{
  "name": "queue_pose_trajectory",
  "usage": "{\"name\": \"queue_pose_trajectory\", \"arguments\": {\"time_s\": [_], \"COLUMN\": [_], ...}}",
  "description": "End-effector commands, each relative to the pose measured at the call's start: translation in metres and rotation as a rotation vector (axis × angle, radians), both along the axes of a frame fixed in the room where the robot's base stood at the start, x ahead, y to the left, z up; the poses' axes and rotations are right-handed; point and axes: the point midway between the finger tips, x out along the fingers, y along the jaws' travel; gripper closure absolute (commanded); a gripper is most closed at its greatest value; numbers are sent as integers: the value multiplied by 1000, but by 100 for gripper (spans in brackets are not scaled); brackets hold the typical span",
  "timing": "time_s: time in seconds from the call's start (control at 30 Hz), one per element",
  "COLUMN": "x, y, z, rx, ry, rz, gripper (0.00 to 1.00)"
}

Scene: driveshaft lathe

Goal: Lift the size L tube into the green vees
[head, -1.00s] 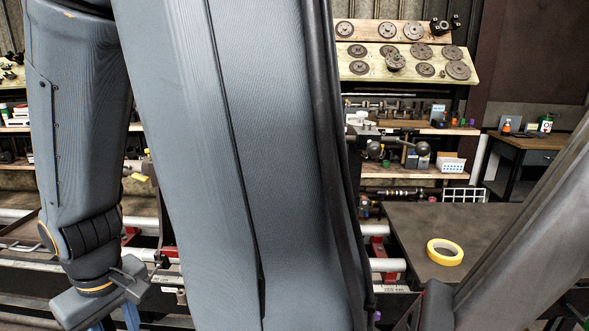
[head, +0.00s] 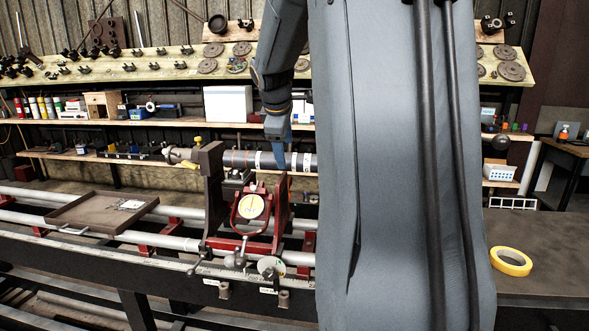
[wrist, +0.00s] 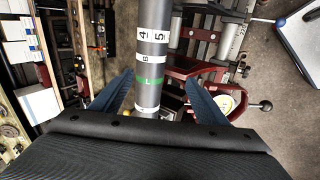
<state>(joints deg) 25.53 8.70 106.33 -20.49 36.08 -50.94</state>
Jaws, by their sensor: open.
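A dark grey tube (head: 240,159) with white bands lies level at the lathe, its left end by a dark upright block (head: 211,165). Its right part is hidden behind my arm. In the wrist view the tube (wrist: 152,45) carries white labels and a green band with what looks like an L. My gripper (wrist: 160,74) is open, with its blue fingers on either side of the tube and a gap to each. In the head view my gripper (head: 279,150) points down at the tube from above. I cannot make out the green vees.
A red stand with a round dial (head: 250,206) is below the tube. A brown tray (head: 104,212) rests on the rails to the left. Yellow tape (head: 511,261) lies on the dark table at right. Loaded shelves (head: 110,120) run behind the lathe.

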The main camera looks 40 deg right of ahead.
Motion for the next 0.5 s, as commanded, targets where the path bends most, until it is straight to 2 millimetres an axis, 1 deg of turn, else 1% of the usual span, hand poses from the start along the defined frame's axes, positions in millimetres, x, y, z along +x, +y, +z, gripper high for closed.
{"name": "queue_pose_trajectory", "arguments": {"time_s": [0.03,0.13,0.37,0.5], "x": [1,4,10,14], "y": [-11,-22,-32,-42], "z": [4,4,-14,-29], "rx": [-19,-38,-35,-34], "ry": [4,10,12,14], "rz": [7,18,17,18], "gripper": [32,32,32,32]}}
